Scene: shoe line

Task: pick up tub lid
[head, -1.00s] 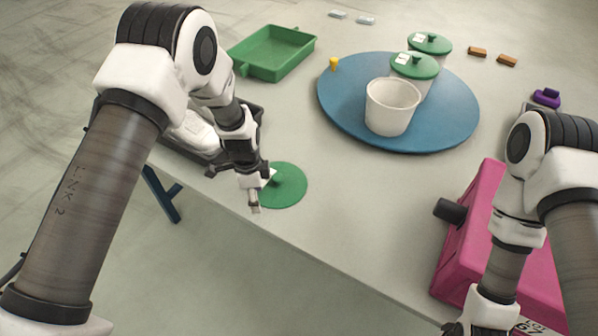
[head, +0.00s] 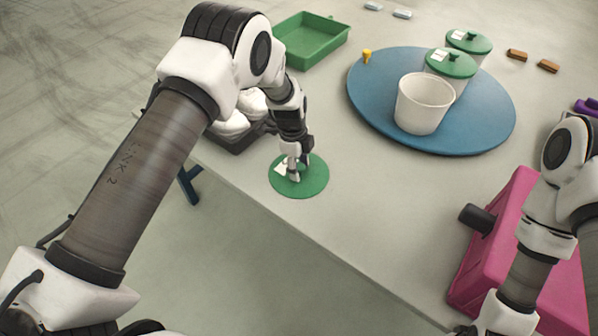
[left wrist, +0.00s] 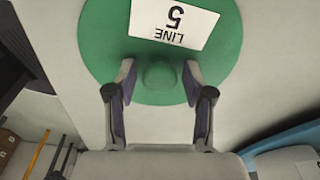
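The tub lid (head: 312,187) is a round green disc lying flat near the front edge of the table. In the left wrist view the lid (left wrist: 110,48) has a white "LINE 5" label (left wrist: 173,22) and a green knob (left wrist: 160,76). My left gripper (head: 293,171) is over the lid. In the left wrist view its two fingers (left wrist: 160,84) are spread, one on each side of the knob, with gaps between. I cannot tell whether the fingertips touch the lid. My right gripper is out of view; only the right arm shows at the lower right.
An open white tub (head: 423,104) and two green-lidded tubs (head: 451,64) (head: 468,41) stand on a blue round board (head: 376,110). A green tray (head: 310,40) is behind. A dark tray with white shoes (head: 233,125) is beside my left arm. A pink box (head: 505,240) is at right.

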